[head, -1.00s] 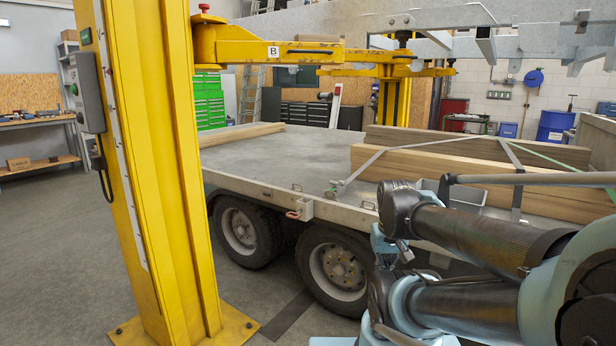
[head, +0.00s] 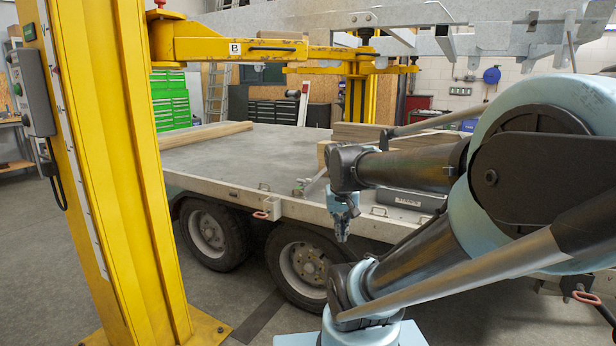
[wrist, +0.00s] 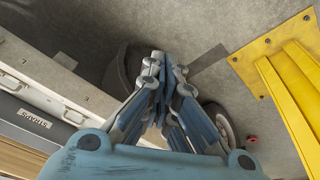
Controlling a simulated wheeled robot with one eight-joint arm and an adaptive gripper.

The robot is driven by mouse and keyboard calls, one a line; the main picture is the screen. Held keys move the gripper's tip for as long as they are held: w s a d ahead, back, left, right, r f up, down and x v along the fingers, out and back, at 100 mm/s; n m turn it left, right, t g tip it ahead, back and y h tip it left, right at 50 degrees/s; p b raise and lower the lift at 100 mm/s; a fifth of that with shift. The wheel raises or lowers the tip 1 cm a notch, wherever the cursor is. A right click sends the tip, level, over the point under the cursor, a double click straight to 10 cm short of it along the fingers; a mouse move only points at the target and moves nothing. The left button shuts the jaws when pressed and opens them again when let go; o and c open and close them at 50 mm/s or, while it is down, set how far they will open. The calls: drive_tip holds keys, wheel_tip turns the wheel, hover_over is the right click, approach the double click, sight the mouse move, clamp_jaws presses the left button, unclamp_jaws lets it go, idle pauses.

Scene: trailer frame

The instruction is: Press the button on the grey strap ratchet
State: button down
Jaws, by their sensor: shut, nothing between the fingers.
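A grey strap (head: 318,178) runs down from the timber to the near edge of the trailer bed. A small grey metal fitting (head: 299,189) sits at its lower end and may be the ratchet. No button can be made out on it. My gripper (head: 342,239) hangs pointing down outside the trailer's side, right of this fitting and lower than the bed. It is shut and empty. In the wrist view my gripper (wrist: 160,58) has its fingers together above the floor and a wheel. I cannot make out the ratchet there.
The trailer bed (head: 225,155) is mostly bare. Timber (head: 358,131) and a grey box marked STRAPS (head: 405,198) lie to the right. A yellow lift column (head: 105,170) stands at left, with its yellow arm (head: 240,48) over the bed.

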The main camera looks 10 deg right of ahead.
drive_tip(key=w+r+m+t+h, duration=0.1)
drive_tip(key=w+r, duration=0.3)
drive_tip(key=w, duration=0.5)
drive_tip(key=w+r+m+h, duration=0.1)
drive_tip(key=w+r, duration=0.2)
drive_tip(key=w, duration=0.6)
drive_tip(key=w+r+m+t, duration=0.1)
drive_tip(key=w+r, duration=0.3)
drive_tip(key=w, duration=0.6)
drive_tip(key=w+a+f+m+t+h, duration=0.1)
drive_tip(key=w+a, duration=0.1)
drive_tip(key=w, duration=1.3)
drive_tip(key=w+a+f+m+t+h, duration=0.1)
drive_tip(key=w+a+m, duration=0.1)
drive_tip(key=w, duration=1.3)
drive_tip(key=shift+a+f, duration=0.3)
drive_tip(key=shift+a, duration=0.55)
hover_over(308, 180)
wheel_tip(308, 180, down, 7)
drive_tip(key=shift+r, duration=0.1)
wheel_tip(308, 180, down, 3)
drive_tip(key=shift+f, duration=0.65)
